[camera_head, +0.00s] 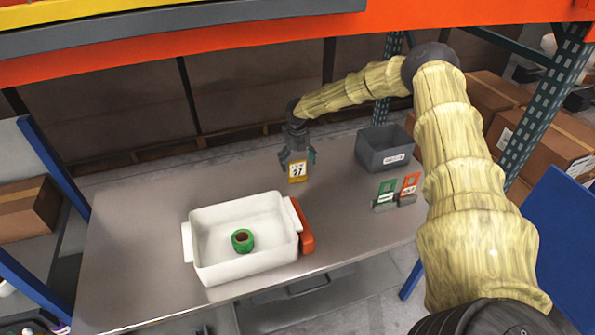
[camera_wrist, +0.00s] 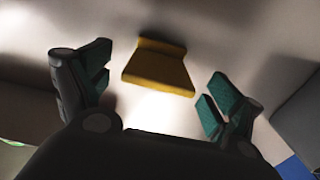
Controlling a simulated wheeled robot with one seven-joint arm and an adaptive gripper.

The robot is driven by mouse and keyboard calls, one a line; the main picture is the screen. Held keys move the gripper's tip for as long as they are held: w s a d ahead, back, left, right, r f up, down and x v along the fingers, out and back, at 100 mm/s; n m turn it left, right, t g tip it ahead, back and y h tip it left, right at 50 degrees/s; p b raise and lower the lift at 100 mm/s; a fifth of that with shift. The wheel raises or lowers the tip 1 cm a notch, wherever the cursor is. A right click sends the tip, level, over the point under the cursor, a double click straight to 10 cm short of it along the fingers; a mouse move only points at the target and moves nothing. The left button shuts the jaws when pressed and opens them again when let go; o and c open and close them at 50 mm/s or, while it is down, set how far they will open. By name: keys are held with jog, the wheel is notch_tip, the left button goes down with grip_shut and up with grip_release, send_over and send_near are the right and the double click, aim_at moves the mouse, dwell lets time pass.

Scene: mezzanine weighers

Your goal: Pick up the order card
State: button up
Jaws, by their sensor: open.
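The order card (camera_head: 297,171) is a yellow-framed white card with dark print, standing on the metal table near its back middle. In the wrist view the yellow card (camera_wrist: 158,68) shows from above, its thicker part between and a little beyond my fingertips. My gripper (camera_head: 297,157) is pointing down, right above and behind the card in the head view. In the wrist view my gripper (camera_wrist: 158,85) is open, with a green-padded finger on each side of the card and a gap to both. I cannot tell how far above it the fingertips are.
A white tub (camera_head: 213,272) with a green ring-shaped roll (camera_head: 242,240) inside stands front left, an orange object (camera_head: 305,228) against its right side. A grey bin (camera_head: 385,150) stands back right. Green (camera_head: 386,193) and red (camera_head: 409,187) cards stand in holders right of the yellow one.

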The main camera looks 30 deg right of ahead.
jog(key=shift+w+f, duration=0.2)
jog(key=shift+f, duration=0.1)
jog(key=shift+s+r, duration=0.3)
jog(key=shift+c, duration=1)
jog(key=c, duration=1)
